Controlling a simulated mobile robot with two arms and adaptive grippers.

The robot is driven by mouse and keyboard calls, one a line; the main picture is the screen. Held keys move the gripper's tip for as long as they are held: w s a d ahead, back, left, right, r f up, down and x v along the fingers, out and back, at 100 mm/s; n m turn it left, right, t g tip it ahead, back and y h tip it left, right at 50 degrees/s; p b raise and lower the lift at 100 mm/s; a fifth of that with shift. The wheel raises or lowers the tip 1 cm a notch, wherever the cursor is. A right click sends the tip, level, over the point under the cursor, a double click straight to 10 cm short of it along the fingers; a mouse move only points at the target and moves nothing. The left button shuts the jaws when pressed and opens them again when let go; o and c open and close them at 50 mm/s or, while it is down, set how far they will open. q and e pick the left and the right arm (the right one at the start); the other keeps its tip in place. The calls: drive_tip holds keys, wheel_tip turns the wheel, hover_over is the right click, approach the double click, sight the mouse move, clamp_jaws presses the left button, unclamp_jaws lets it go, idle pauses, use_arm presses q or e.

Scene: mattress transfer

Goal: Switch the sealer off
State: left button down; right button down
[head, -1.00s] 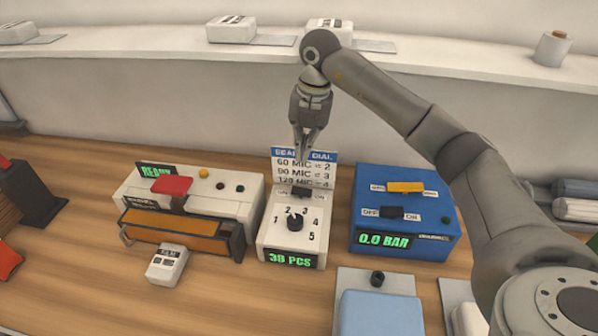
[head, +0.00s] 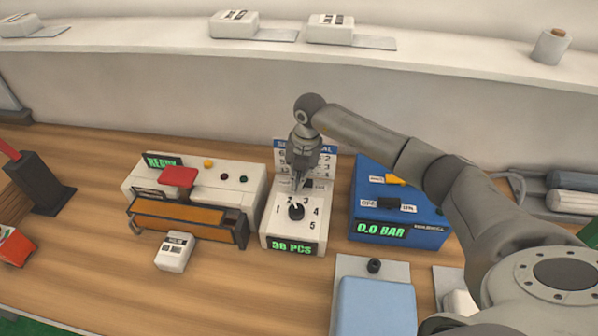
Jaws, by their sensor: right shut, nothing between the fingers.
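The sealer with the numbered dial (head: 284,241) stands mid-table, its green display reading "38 PCS". Its round black knob (head: 296,211) sits among the numbers 1 to 5. My left gripper is not in view.
A white machine with an orange front bar (head: 178,214), a red lever and a "READY" display stands left. A blue box (head: 425,222) reading "0.0 BAR" stands close on the right. A small white block (head: 175,252) lies in front. White packs sit on the back shelf (head: 420,52).

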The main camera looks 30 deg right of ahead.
drive_tip(key=shift+w+f+b, duration=0.1)
drive_tip(key=shift+f+b, duration=0.25)
drive_tip(key=shift+b, duration=0.15)
drive_tip(key=shift+a+r, duration=0.1)
drive_tip(key=shift+r, duration=0.05)
